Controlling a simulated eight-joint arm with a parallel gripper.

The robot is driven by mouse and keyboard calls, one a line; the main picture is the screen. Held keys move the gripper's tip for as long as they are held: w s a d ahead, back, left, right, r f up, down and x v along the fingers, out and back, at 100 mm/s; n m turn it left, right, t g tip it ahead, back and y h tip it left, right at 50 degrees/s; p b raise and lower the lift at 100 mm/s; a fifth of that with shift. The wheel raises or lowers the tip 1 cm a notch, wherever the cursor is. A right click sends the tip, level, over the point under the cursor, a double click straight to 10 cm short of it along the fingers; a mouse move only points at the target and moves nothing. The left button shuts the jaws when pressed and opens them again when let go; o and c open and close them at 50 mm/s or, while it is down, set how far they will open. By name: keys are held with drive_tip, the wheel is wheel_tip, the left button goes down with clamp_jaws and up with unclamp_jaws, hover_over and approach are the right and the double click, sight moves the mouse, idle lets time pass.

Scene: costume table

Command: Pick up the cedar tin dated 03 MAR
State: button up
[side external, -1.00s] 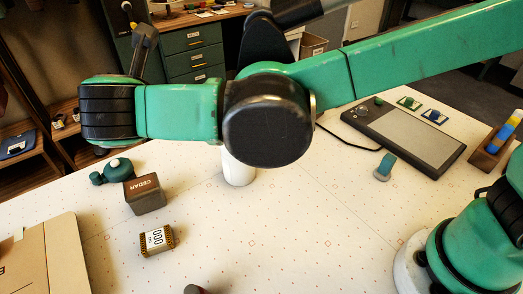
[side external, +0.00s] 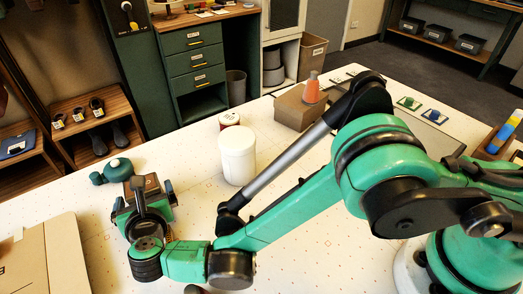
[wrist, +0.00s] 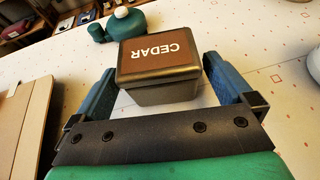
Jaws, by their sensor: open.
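A dark box-shaped tin (wrist: 160,70) with a brown lid marked CEDAR sits on the table in the wrist view, its lettering upside down. No date shows on its visible faces. My gripper (wrist: 158,78) is open, with one blue finger to the left of the tin and one to the right. The left finger is close to the tin; I cannot tell whether either touches. In the side view my gripper (side external: 143,197) covers most of the tin, and only part of its lid (side external: 150,183) shows.
A green rounded object with a white knob (side external: 115,170) stands just behind the tin. An open cardboard folder or box (side external: 45,260) lies at the left. A white jar (side external: 238,157) and a carton (side external: 300,108) with an orange cone-shaped item stand farther right. Table between is clear.

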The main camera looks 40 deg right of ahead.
drive_tip(key=shift+x, duration=0.95)
drive_tip(key=c, duration=1.1)
drive_tip(key=shift+r, duration=0.1)
